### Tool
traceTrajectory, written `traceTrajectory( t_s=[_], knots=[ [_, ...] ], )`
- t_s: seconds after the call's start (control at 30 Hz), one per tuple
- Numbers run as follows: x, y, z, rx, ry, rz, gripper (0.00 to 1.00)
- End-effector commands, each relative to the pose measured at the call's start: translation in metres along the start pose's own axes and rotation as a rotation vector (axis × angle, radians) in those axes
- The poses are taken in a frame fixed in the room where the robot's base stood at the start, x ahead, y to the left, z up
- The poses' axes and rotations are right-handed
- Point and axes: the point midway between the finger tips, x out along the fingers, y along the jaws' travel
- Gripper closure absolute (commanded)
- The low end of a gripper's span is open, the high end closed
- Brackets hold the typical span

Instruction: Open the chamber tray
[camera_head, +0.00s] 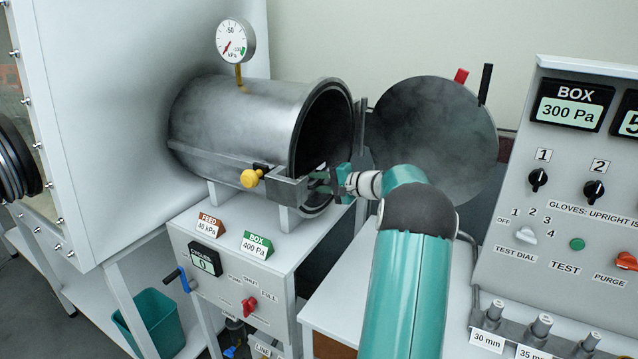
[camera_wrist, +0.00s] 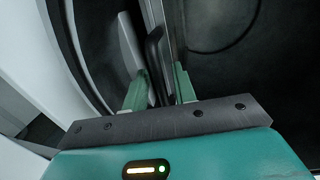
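The chamber (camera_head: 235,118) is a horizontal grey metal cylinder in the head view, with its round door (camera_head: 432,125) swung open to the right. My gripper (camera_head: 322,181) is at the lower part of the chamber's mouth. In the wrist view the two green fingers of my gripper (camera_wrist: 159,88) stand apart, with a dark upright bar, seemingly the tray handle (camera_wrist: 153,52), between them. Small gaps seem to show beside the bar, so a firm hold is not visible. The tray itself is mostly hidden in the dark interior.
A bracket with a yellow knob (camera_head: 251,178) sits at the chamber's front side, close to my gripper. A gauge (camera_head: 235,41) stands on top. A control panel (camera_head: 565,190) stands at the right, and a stand with FEED and BOX labels (camera_head: 235,275) is below the chamber.

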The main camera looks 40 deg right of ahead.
Motion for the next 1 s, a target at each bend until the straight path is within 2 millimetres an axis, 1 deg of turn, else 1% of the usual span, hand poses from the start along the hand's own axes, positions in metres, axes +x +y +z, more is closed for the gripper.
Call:
traceTrajectory(
  t_s=[0.1,0.13,0.23,0.27,0.53,0.67,0.77,0.87,0.97,1.0],
  knots=[
    [0.0,0.0,0.0,0.0,0.0,0.0,0.73],
    [0.0,0.0,0.0,0.0,0.0,0.0,0.77],
    [-0.001,0.0,0.0,0.0,0.0,0.0,0.96],
    [-0.001,0.0,0.0,0.0,0.0,0.0,1.0],
    [-0.002,0.0,0.0,0.0,0.0,0.0,1.0],
    [-0.01,0.002,0.0,0.0,0.001,0.0,1.0],
    [-0.024,0.004,-0.001,0.001,0.002,0.0,1.0],
    [-0.044,0.009,-0.001,0.001,0.003,0.0,1.0],
    [-0.071,0.014,-0.001,0.001,0.004,0.0,1.0],
    [-0.083,0.017,-0.001,0.001,0.004,0.001,1.0]
  ],
)
